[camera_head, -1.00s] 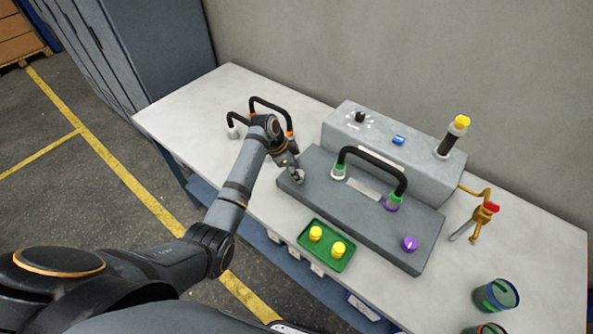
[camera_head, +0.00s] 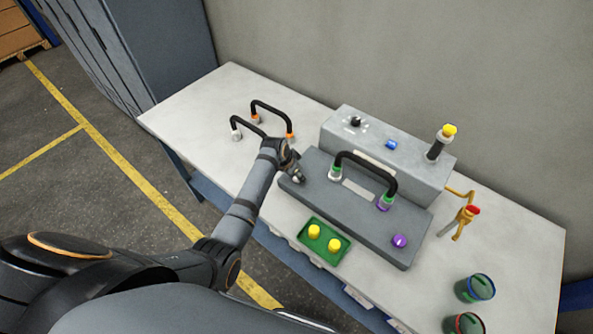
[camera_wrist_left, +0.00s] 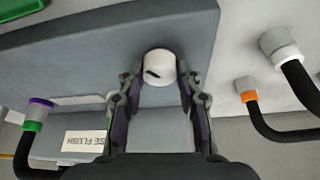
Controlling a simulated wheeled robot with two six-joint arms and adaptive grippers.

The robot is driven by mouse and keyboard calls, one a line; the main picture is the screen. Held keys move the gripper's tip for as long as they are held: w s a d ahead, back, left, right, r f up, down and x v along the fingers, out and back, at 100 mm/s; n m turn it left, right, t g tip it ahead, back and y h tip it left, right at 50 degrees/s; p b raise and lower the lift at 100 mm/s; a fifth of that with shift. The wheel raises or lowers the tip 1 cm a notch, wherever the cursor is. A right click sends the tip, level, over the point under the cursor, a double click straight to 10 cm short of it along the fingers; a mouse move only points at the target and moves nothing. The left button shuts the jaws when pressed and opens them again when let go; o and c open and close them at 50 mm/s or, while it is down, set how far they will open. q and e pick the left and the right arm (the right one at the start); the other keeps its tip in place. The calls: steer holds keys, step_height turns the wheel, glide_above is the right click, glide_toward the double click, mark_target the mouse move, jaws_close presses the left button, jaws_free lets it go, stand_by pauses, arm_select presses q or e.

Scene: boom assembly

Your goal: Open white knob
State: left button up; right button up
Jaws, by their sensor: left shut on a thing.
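The white knob (camera_wrist_left: 159,66) sits near the end of the grey box (camera_wrist_left: 95,35) in the left wrist view, with a dark mark on its face. My left gripper (camera_wrist_left: 158,82) has one finger on each side of the knob and is shut on it. In the head view my left gripper (camera_head: 297,177) is at the left end of the grey box (camera_head: 345,222), and the knob is mostly hidden there. A purple knob (camera_head: 400,241) is at the box's right end. My right gripper is not in view.
A black arched handle (camera_head: 365,160) stands on the box. A green tray (camera_head: 320,249) with yellow parts is in front. A grey console (camera_head: 385,160) stands behind, and cups (camera_head: 474,289) are at the right.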

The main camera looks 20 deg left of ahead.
arm_select(q)
steer(key=shift+n, duration=0.3)
steer(key=o, duration=1.2)
steer(key=shift+c, duration=0.2)
steer(key=v, duration=1.2)
steer(key=shift+s, duration=0.15)
steer(key=shift+f, duration=0.15)
